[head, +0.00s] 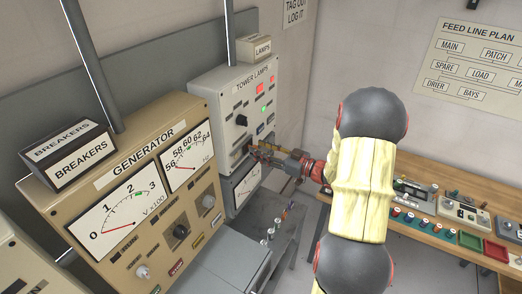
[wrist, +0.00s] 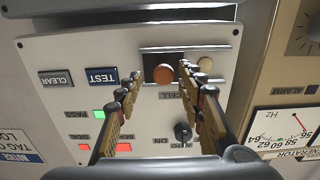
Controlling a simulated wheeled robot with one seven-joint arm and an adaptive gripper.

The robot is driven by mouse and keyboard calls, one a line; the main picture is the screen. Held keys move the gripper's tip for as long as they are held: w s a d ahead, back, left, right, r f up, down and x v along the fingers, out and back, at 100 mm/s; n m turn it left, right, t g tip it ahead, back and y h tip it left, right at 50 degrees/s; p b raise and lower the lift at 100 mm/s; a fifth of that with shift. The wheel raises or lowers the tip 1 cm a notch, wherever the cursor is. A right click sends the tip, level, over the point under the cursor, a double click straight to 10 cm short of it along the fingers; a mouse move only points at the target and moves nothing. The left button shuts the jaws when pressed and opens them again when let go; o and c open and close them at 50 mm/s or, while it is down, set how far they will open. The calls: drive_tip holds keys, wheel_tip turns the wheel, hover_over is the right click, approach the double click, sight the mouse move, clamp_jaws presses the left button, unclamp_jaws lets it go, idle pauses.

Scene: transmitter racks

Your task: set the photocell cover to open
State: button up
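The photocell unit (wrist: 178,52) is on the light grey TOWER LAMPS panel (head: 230,90), seen upside down in the wrist view. It has a dark slot with a reddish-brown disc (wrist: 163,75) and a pale beige round knob (wrist: 206,64) at its right. Which part is the cover, and how far open it stands, I cannot tell for sure. A label ending in CELL is partly hidden by a finger. My gripper (wrist: 161,75) is open and empty, its fingertips either side of the disc; the knob is beyond the right finger. In the head view my gripper (head: 262,153) is at the panel's lower part.
The same panel carries a black selector knob (wrist: 182,131), TEST (wrist: 102,76) and CLEAR (wrist: 56,78) buttons, and red and green lamps. The tan GENERATOR cabinet (head: 130,190) stands left in the head view. A wooden bench (head: 405,215) with small devices is right.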

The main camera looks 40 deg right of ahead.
drive_tip(key=v, duration=1.2)
drive_tip(key=shift+f, duration=0.1)
idle(0.4)
